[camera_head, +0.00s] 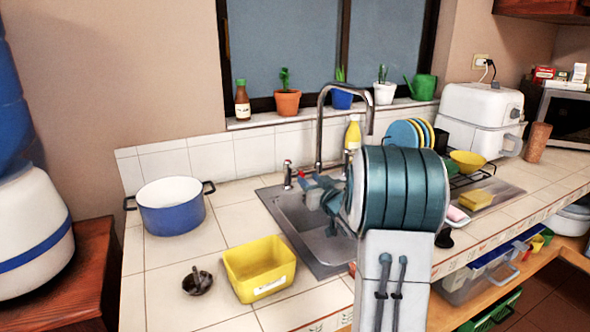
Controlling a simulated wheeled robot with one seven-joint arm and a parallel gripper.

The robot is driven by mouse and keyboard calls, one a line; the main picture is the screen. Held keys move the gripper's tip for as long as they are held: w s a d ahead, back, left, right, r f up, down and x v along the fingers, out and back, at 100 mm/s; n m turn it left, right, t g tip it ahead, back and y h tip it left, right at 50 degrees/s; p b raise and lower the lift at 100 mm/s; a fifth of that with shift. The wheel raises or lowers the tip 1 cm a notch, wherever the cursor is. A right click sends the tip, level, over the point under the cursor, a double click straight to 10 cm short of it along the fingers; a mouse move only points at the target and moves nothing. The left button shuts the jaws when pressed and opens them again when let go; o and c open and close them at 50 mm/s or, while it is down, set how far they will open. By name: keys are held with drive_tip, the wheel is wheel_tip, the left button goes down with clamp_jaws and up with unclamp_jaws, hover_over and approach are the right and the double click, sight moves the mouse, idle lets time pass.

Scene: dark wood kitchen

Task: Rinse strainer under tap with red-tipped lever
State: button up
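A small dark round strainer-like piece with a short upright knob (198,283) lies on the tiled counter, left of the yellow tub. The tall curved tap (320,125) stands behind the metal sink (300,222). A short lever post with a red tip (287,172) stands left of the spout. My gripper (318,190) is over the back of the sink, right of the red-tipped lever and near the foot of the tap. My arm covers the sink's right part. The fingers are small and partly hidden, so I cannot tell whether they are open or touching anything. No water stream is visible.
A yellow tub (259,268) sits at the sink's front left, and a blue pot (171,206) stands farther left. Plates (405,134) and a yellow bottle (353,133) stand behind my arm. Potted plants line the sill (330,112). Counter between pot and tub is clear.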

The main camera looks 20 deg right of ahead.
sight(290, 162)
drive_tip(key=w, duration=1)
drive_tip(key=shift+w+a+p, duration=0.2)
drive_tip(key=shift+w+p, duration=0.05)
drive_tip(key=shift+p, duration=0.1)
clamp_jaws()
drive_tip(key=shift+d, duration=0.1)
